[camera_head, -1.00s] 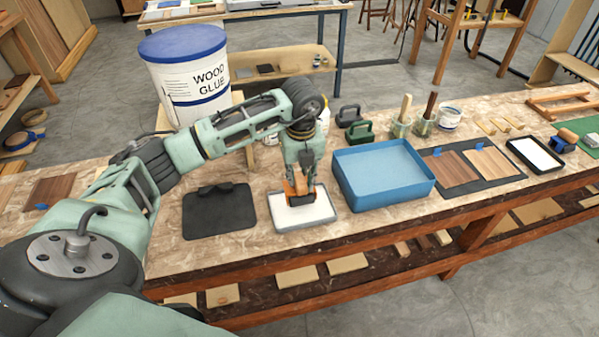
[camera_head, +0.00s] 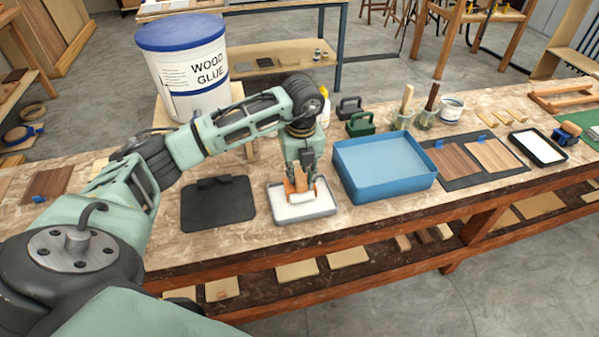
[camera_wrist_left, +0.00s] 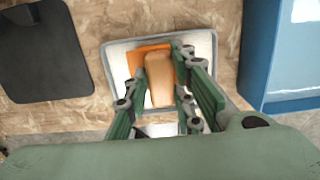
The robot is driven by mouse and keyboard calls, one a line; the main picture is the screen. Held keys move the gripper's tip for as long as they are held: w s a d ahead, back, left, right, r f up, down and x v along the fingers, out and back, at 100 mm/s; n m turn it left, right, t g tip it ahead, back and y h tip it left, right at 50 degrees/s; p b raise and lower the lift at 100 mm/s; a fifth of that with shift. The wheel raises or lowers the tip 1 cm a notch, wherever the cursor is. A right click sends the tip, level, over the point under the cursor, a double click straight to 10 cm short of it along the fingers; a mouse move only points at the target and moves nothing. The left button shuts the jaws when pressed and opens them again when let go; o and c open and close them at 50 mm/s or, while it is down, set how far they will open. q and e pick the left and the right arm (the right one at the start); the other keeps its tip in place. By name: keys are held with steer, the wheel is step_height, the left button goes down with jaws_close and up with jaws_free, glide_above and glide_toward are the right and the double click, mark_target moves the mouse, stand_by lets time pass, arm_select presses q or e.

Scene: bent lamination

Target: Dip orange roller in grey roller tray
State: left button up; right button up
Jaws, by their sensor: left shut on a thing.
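The orange roller (camera_head: 290,188) is in my left gripper (camera_head: 301,186), over the grey roller tray (camera_head: 279,220) on the workbench. My left gripper is shut on the roller, pointing down. White glue fills the tray, and a white roller surface (camera_head: 301,197) shows low at the fingers, at or just above the glue. In the left wrist view the roller's wooden handle (camera_wrist_left: 159,80) lies between the green fingers, with its orange part (camera_wrist_left: 137,58) beside it. I cannot tell exactly how deep the roller touches. My right gripper is not in view.
A blue bin (camera_head: 384,189) stands right of the tray, close to the gripper. A black mat (camera_head: 219,206) lies left of it. A large wood glue bucket (camera_head: 187,75) is behind. Boards on a dark mat (camera_head: 515,174) and a second white-filled tray (camera_head: 538,147) lie further right.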

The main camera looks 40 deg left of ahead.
arm_select(q)
steer(key=shift+r+p, duration=2.1)
steer(key=shift+r, duration=1.1)
